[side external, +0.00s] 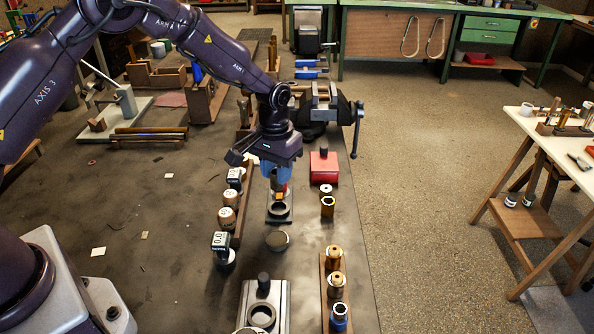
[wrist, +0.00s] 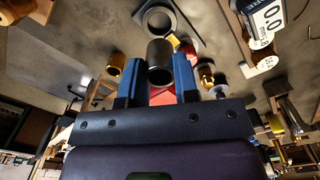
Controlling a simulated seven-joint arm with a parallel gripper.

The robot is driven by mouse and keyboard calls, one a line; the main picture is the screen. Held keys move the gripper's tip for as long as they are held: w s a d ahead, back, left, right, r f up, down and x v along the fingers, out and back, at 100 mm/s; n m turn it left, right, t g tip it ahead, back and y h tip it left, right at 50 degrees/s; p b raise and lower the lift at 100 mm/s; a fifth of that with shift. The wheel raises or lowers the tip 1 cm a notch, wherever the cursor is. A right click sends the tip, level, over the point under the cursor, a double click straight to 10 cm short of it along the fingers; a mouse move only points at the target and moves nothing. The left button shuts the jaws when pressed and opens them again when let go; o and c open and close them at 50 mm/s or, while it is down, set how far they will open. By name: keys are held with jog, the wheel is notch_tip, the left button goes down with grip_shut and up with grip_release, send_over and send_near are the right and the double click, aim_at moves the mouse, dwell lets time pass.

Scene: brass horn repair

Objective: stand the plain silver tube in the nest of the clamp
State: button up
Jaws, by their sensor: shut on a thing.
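My gripper (side external: 278,178) points down over the bench, its blue fingers shut on the plain silver tube. In the wrist view the tube (wrist: 160,60) is a dark grey hollow cylinder between the fingers, its open end facing the camera. In the side view the fingers mostly hide it. Just below and in front of the gripper is a dark plate with a raised ring (side external: 280,210); the wrist view shows a ring on a plate (wrist: 158,20) beyond the tube. A similar ringed base with a black knob (side external: 263,281) stands nearer the camera. I cannot tell which is the clamp.
A dark round disc (side external: 277,240) lies in front. A red block (side external: 323,166), a brass piece (side external: 328,206) and a wooden rack of cylinders (side external: 323,300) are right, near the bench edge.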

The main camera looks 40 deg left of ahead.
aim_at(278, 188)
dwell(0.3)
jog(key=shift+f, duration=2.4)
jog(key=shift+f, duration=1.3)
jog(key=o, duration=1.3)
jog(key=shift+r, duration=0.15)
jog(key=shift+r, duration=3.4)
